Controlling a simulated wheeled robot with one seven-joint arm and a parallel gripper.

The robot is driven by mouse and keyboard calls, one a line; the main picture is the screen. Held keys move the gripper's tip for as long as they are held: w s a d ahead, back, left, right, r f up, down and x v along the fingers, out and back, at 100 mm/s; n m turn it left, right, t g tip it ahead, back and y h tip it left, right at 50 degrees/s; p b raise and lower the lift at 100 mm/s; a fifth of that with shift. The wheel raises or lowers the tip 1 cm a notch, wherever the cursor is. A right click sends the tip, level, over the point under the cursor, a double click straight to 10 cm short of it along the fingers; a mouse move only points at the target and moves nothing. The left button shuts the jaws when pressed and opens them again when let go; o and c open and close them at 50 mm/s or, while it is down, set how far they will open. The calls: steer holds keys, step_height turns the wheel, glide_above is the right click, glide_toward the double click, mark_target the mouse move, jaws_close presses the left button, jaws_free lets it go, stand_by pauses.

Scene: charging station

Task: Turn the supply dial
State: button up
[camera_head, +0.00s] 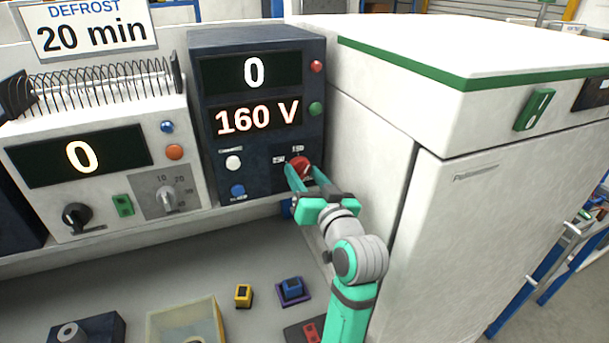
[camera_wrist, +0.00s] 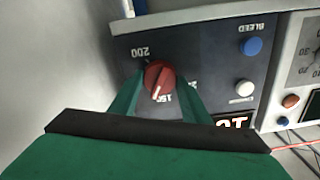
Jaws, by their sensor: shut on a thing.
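The supply dial (camera_head: 299,164) is a red round knob low on the right of the dark blue supply unit (camera_head: 262,179). The unit's displays read 0 and 160 V (camera_head: 258,117). My gripper (camera_head: 302,172) reaches the panel, its two teal fingers on either side of the dial and shut on it. In the wrist view, the fingers partly hide the labels around the dial.
A white cabinet (camera_head: 503,223) stands close on the right of the unit. A white instrument (camera_head: 100,205) with a coil on top stands on the left. The bench below holds a yellow block (camera_head: 243,295), a blue block (camera_head: 291,288) and a translucent bin (camera_head: 187,322).

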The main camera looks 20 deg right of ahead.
steer(key=o, duration=1)
steer(key=shift+o, duration=0.2)
steer(key=s, duration=1.1)
steer(key=shift+d, duration=0.15)
